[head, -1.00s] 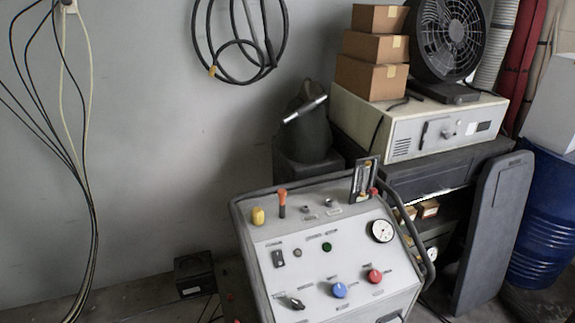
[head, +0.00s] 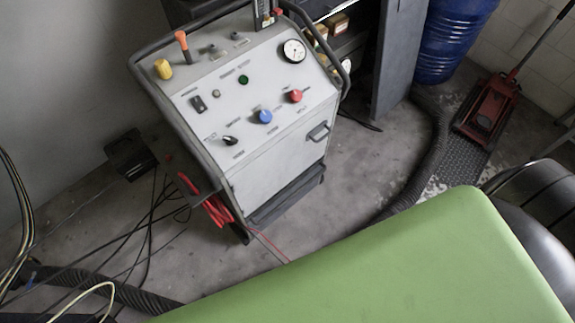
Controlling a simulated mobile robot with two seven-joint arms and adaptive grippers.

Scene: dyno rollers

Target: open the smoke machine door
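The smoke machine (head: 250,90) is a light grey wheeled cabinet with a sloped control panel, in the upper middle of the head view. Its panel carries a round gauge (head: 294,51), a blue knob (head: 264,116), a red knob (head: 296,96) and a black switch. Below the panel, the front door (head: 272,163) looks shut. A dark handle (head: 319,131) sits near the door's upper right corner. Neither of my grippers is in view.
A green surface (head: 390,265) fills the lower right, in front of the machine. Dark hoses (head: 420,165) and cables lie on the floor. Red cable (head: 207,205) hangs at the machine's left side. A blue barrel (head: 450,40) and red jack (head: 487,108) stand right. Floor before the door is partly clear.

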